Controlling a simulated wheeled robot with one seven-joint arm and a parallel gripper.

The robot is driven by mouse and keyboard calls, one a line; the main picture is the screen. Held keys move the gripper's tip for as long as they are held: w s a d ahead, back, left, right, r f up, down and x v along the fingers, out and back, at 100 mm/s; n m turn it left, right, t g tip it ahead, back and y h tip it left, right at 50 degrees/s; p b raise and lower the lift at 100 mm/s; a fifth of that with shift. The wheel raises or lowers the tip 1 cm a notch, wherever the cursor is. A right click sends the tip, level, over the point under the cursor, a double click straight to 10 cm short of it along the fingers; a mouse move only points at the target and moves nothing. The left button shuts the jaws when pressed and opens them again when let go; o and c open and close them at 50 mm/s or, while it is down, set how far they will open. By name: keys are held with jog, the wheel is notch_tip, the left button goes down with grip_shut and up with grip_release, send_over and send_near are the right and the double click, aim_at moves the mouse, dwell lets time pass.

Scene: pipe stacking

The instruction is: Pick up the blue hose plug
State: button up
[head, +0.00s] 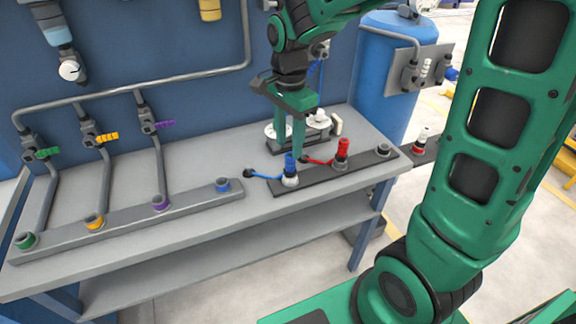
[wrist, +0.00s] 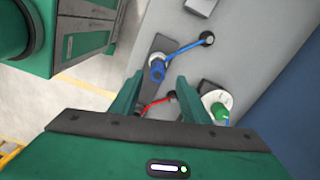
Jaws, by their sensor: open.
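The blue hose plug (head: 290,165) stands upright in a grey socket on the dark bar (head: 318,168) at the right of the bench. A blue hose runs from it to the left. In the wrist view the blue plug (wrist: 157,70) lies just beyond and between the tips of my gripper (wrist: 160,82). The fingers are apart with nothing between them that I can confirm as held. In the head view my gripper (head: 292,148) hangs pointing down, close above the plug; whether it touches cannot be told.
A red hose plug (head: 342,149) stands right of the blue one, with an empty socket (head: 383,151) farther right. A white disc with a green fitting (wrist: 218,107) lies near my right finger. A long bar with coloured sockets (head: 130,218) fills the bench's left front.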

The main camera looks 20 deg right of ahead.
aim_at(290, 155)
jog(key=shift+s+d+f, duration=0.1)
jog(key=shift+f, duration=1.35)
jog(key=shift+s+d+f, duration=0.1)
jog(key=shift+f, duration=1.3)
jog(key=shift+c, duration=0.7)
jog(key=shift+w, duration=0.1)
grip_shut()
